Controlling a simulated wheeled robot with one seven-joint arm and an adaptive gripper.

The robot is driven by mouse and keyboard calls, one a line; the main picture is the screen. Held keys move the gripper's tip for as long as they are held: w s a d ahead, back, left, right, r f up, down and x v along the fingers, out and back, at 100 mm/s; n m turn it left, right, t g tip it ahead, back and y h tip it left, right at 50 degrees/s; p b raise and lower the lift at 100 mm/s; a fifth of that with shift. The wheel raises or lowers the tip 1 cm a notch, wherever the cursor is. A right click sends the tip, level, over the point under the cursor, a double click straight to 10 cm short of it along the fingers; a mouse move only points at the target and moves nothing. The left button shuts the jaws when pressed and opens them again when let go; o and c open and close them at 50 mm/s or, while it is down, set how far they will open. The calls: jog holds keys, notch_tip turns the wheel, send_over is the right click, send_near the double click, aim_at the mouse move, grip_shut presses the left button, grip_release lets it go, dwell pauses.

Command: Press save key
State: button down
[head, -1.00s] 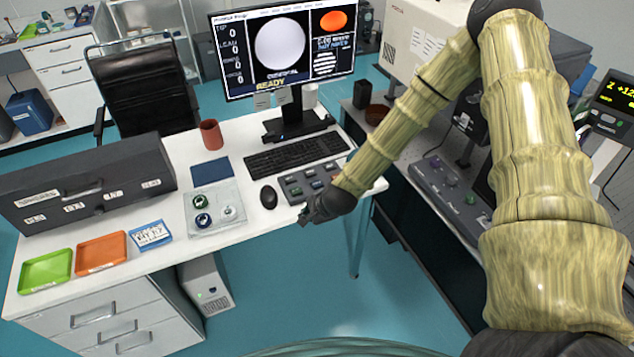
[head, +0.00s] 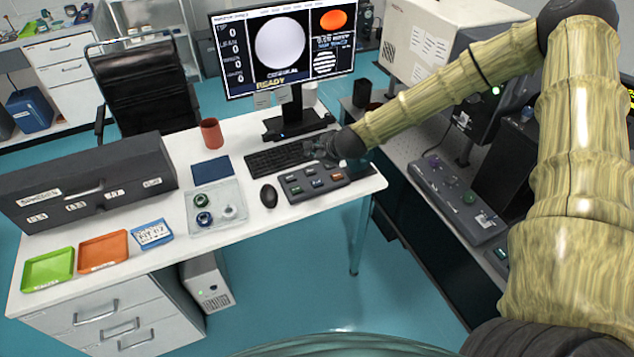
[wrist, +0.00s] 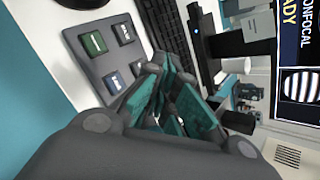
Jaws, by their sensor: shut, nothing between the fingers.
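A dark grey keypad (head: 294,192) with several coloured keys lies on the white desk, right of the mouse. In the wrist view the keypad (wrist: 77,42) shows at upper left, with a green key (wrist: 94,43) and a blue key (wrist: 113,83); the key labels are too small to read surely, so I cannot tell which is save. My gripper (head: 314,151) is shut and empty, over the far side of the keypad near the keyboard's right end. In the wrist view my gripper (wrist: 176,105) hides part of the keypad. Contact with a key is not visible.
The keyboard (head: 270,160) lies behind the keypad and the mouse (head: 268,195) to its left. The monitor (head: 283,55) stands behind, showing READY. A clear tray (head: 215,215) with small round parts is farther left.

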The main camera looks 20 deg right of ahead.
jog(key=shift+f, duration=0.15)
jog(key=b, duration=0.5)
send_over(315, 183)
notch_tip(315, 183, down, 7)
jog(key=shift+f, duration=0.1)
jog(key=shift+f+b, duration=0.5)
jog(key=shift+f, duration=0.2)
jog(key=shift+f, duration=0.1)
dwell(0.7)
jog(key=shift+f+b, duration=0.3)
jog(key=shift+b, duration=0.2)
jog(key=shift+f+b, duration=0.4)
dwell(0.7)
jog(key=shift+r, duration=0.1)
dwell(0.3)
jog(key=shift+r+p, duration=0.5)
jog(key=shift+r, duration=0.25)
